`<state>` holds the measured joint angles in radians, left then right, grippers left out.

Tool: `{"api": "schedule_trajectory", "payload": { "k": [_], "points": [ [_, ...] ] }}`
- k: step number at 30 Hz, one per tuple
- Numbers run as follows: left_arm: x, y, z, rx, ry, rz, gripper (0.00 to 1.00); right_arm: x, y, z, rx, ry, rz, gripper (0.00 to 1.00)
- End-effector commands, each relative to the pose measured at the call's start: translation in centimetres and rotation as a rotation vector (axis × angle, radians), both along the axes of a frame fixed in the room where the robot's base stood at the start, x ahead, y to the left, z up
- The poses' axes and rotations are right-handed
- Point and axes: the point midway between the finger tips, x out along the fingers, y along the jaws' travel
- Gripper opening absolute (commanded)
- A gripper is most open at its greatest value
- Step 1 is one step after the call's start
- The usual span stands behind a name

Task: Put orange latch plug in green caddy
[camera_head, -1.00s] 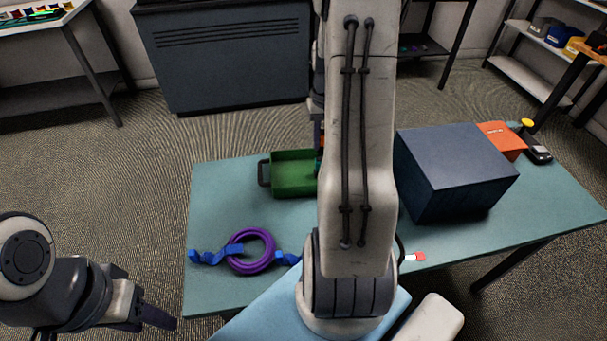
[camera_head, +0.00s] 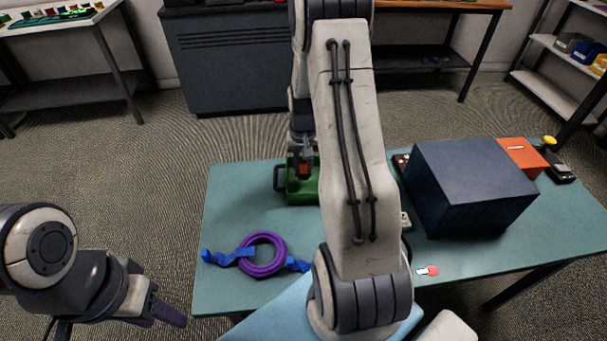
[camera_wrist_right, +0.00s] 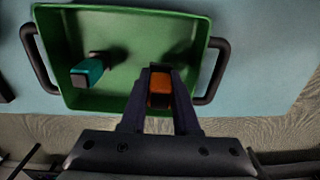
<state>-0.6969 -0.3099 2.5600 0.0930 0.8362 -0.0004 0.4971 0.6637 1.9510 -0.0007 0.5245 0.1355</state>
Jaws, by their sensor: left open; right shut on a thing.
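The green caddy (camera_head: 303,190) stands at the back left of the table, partly hidden by my right arm in the head view. In the right wrist view the caddy (camera_wrist_right: 120,17) shows its open inside and two dark handles. A teal plug (camera_wrist_right: 88,71) lies inside it. My right gripper (camera_wrist_right: 160,80) is shut on the orange latch plug (camera_wrist_right: 160,90), over the caddy's near side. The plug also shows between the fingers in the head view (camera_head: 303,169). My left gripper (camera_head: 160,312) is open and empty, off the table's left front corner.
A purple cable coil (camera_head: 263,255) with blue ends lies at the table's front left. A large dark box (camera_head: 470,185) stands on the right, with an orange box (camera_head: 522,157) behind it. A red-and-white piece (camera_head: 428,271) lies near the front edge.

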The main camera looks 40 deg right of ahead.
Motion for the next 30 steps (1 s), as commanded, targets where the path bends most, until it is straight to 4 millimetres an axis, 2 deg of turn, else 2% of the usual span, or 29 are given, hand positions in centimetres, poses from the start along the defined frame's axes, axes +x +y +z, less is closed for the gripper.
{"api": "schedule_trajectory", "payload": {
  "k": [3,5,16,17,18,19,30],
  "points": [
    [0.0,0.0,0.0,0.0,0.0,0.0,0.5,-0.1,0.0,-2.0,0.002,0.005,0.0,0.0],
    [0.0,0.0,0.0,0.0,0.0,0.0,0.5,-0.1,0.0,-2.5,0.002,0.002,0.0,0.0],
    [0.0,0.0,-0.3,0.0,0.0,0.0,0.5,-0.1,-0.1,-2.9,0.001,0.001,0.0,0.0],
    [0.0,0.0,-0.2,0.0,0.0,0.0,0.5,-0.1,-0.1,-2.8,0.001,0.001,0.0,0.41],
    [0.0,0.0,-0.2,0.0,0.0,0.0,0.5,-0.1,-0.1,-2.8,0.001,0.001,0.0,0.56],
    [0.0,0.0,-0.2,0.0,0.0,0.0,0.5,-0.1,-0.1,-2.8,0.001,0.001,0.0,0.59],
    [0.0,0.0,0.1,0.0,0.0,0.0,0.5,-0.1,-0.1,-2.2,0.0,0.0,0.0,0.59]
  ]
}}
